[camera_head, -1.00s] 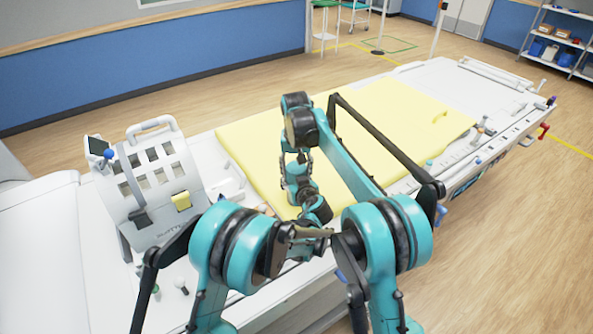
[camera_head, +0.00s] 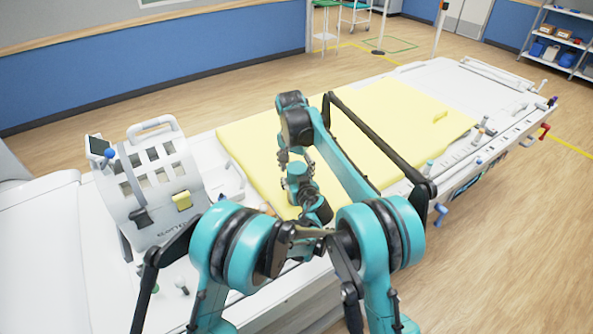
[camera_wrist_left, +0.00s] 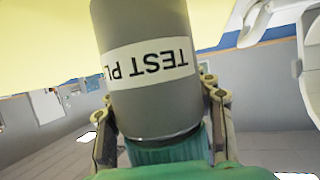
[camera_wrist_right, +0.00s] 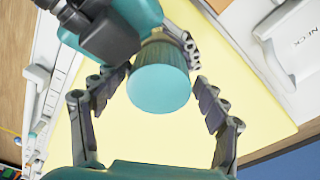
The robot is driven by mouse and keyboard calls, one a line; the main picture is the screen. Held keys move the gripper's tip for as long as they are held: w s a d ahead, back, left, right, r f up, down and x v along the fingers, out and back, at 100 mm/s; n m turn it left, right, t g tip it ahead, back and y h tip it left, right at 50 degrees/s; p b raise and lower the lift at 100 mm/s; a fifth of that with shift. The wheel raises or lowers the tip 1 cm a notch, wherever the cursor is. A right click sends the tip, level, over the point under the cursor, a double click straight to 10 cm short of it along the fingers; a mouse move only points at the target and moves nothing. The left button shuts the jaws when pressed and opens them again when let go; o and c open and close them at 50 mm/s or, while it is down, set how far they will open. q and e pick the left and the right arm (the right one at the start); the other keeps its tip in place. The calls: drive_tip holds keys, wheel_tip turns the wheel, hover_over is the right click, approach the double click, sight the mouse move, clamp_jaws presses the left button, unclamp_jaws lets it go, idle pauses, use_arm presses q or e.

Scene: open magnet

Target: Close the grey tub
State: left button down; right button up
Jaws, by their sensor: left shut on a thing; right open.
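The grey tub (camera_wrist_left: 150,30), labelled "TEST PL…", fills the middle of the left wrist view, upside down there. My left gripper (camera_wrist_left: 157,95) is shut on it, a finger on each side. A teal ridged lid (camera_wrist_left: 165,152) sits at its mouth; whether it is fully seated I cannot tell. In the right wrist view the lid (camera_wrist_right: 160,88) shows as a round teal disc, facing my right gripper (camera_wrist_right: 152,92). That gripper is open, with a finger on either side of the lid and gaps between. In the head view my arms mostly hide the tub.
A bed with a yellow mattress (camera_head: 395,115) lies under my arms. A pale coil frame with a handle (camera_head: 160,185) stands at left. The mattress's far part is clear.

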drive_tip(key=shift+r, duration=2.25)
drive_tip(key=shift+c, duration=0.3)
drive_tip(key=n, duration=0.3)
drive_tip(key=shift+w+r, duration=0.1)
drive_tip(key=shift+r, duration=0.3)
drive_tip(key=n, duration=0.2)
drive_tip(key=r+n, duration=0.1)
drive_tip(key=n, duration=0.1)
drive_tip(key=shift+g, duration=0.3)
drive_tip(key=n, duration=0.3)
drive_tip(key=r+n, duration=0.1)
drive_tip(key=n, duration=0.1)
drive_tip(key=shift+r+n+g+y, duration=0.1)
drive_tip(key=shift+n+g+y, duration=0.2)
drive_tip(key=shift+n, duration=0.1)
drive_tip(key=shift+f, duration=4.05)
